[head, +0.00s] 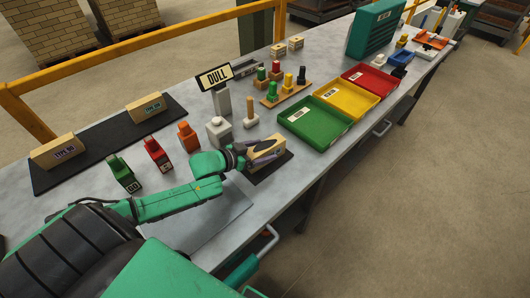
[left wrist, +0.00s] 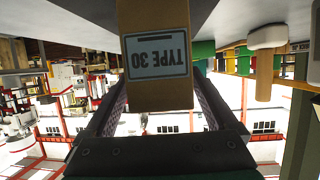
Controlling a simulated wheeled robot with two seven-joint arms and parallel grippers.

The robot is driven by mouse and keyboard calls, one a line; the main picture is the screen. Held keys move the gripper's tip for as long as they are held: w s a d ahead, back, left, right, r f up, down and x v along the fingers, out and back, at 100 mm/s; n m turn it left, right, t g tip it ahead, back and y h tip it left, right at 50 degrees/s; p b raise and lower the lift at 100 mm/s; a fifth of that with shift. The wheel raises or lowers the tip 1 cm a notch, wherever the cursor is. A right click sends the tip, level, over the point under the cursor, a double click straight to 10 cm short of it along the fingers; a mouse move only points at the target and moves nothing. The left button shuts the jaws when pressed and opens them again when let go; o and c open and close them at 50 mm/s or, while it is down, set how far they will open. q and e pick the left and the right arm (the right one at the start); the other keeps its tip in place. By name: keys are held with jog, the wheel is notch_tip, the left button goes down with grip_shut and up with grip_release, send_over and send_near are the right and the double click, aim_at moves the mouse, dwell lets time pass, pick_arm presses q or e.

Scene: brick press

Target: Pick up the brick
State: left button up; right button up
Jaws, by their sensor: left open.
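A tan brick (head: 266,149) lies on a small dark mat (head: 270,168) near the front edge of the bench. My left gripper (head: 262,149) reaches it from the left with its fingers open around the brick. In the left wrist view the brick (left wrist: 158,90) hangs in from the top between the two open fingers (left wrist: 160,105), with an upside-down label reading TYPE 30. Whether the fingers touch its sides I cannot tell. Two more tan bricks lie on a long black mat (head: 105,140): one at the near end (head: 57,151), one farther along (head: 149,107). My right gripper is out of view.
A sign reading DULL (head: 214,77) stands behind my gripper. Green (head: 122,172), red (head: 157,153) and orange (head: 188,136) blocks stand left of it. Green (head: 315,137), yellow (head: 358,115) and red trays (head: 384,91) line the right. A wooden-handled stamp (head: 250,110) stands close by.

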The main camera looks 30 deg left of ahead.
pick_arm(q)
jog(key=shift+x, duration=1.05)
jog(key=shift+s+a, duration=0.15)
jog(key=c, duration=1.3)
jog(key=shift+c, duration=0.2)
jog(key=shift+r, duration=0.1)
